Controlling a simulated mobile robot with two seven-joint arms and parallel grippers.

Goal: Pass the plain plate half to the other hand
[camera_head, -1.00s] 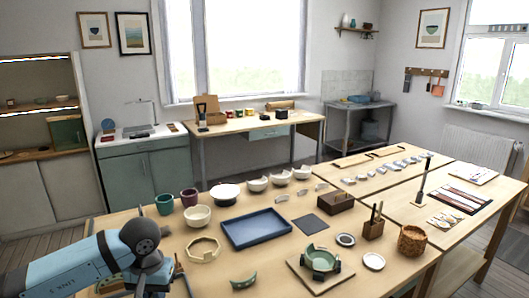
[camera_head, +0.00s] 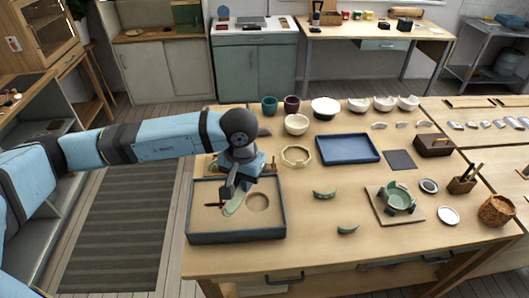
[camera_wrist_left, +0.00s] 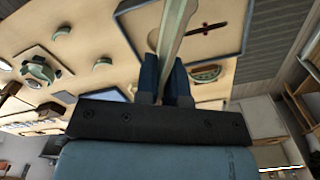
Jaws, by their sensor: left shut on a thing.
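My left gripper (camera_head: 232,188) is over the shallow sand tray (camera_head: 237,238) at the table's near left. It is shut on a pale green piece, the plain plate half (camera_head: 235,204), which hangs from the jaws above the sand. In the left wrist view the same plate half (camera_wrist_left: 172,30) is seen nearly edge-on between the two dark fingers (camera_wrist_left: 166,78), so its full outline is hidden. Whether it touches the sand I cannot tell. My right gripper is in neither view.
Two green curved shards (camera_head: 324,194) (camera_head: 347,229) lie to the right, with a green bowl (camera_head: 397,197) on a board beyond. A blue tray (camera_head: 347,159) and an octagonal frame (camera_head: 296,148) stand behind.

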